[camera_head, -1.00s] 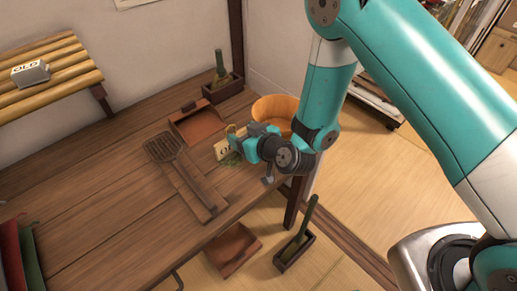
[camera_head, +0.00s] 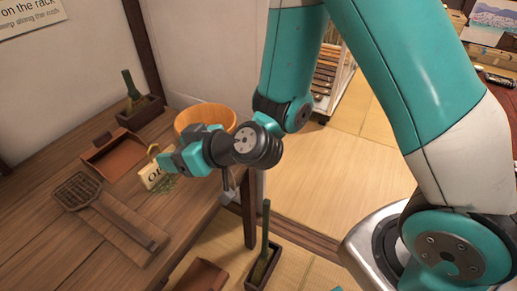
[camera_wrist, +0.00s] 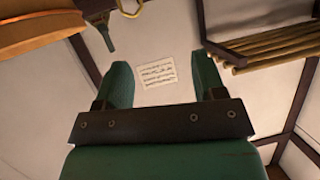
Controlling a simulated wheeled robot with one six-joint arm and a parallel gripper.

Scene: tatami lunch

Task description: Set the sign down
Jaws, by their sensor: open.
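The sign is a small cream block with dark lettering (camera_head: 152,179) on the wooden table (camera_head: 190,215), near its right end. It leans or stands at a slant, and its right side is partly hidden by my gripper (camera_head: 168,163). My gripper is beside its upper right; I cannot tell whether they touch. In the wrist view, the two green fingers of my gripper (camera_wrist: 162,78) are spread apart with nothing held between them.
A round wooden tub (camera_head: 205,119) stands close behind my gripper. A brown tray (camera_head: 115,155), a grill paddle (camera_head: 78,190) on a board and a planter box (camera_head: 142,112) are on the table. Another narrow box (camera_head: 263,266) stands on the floor below.

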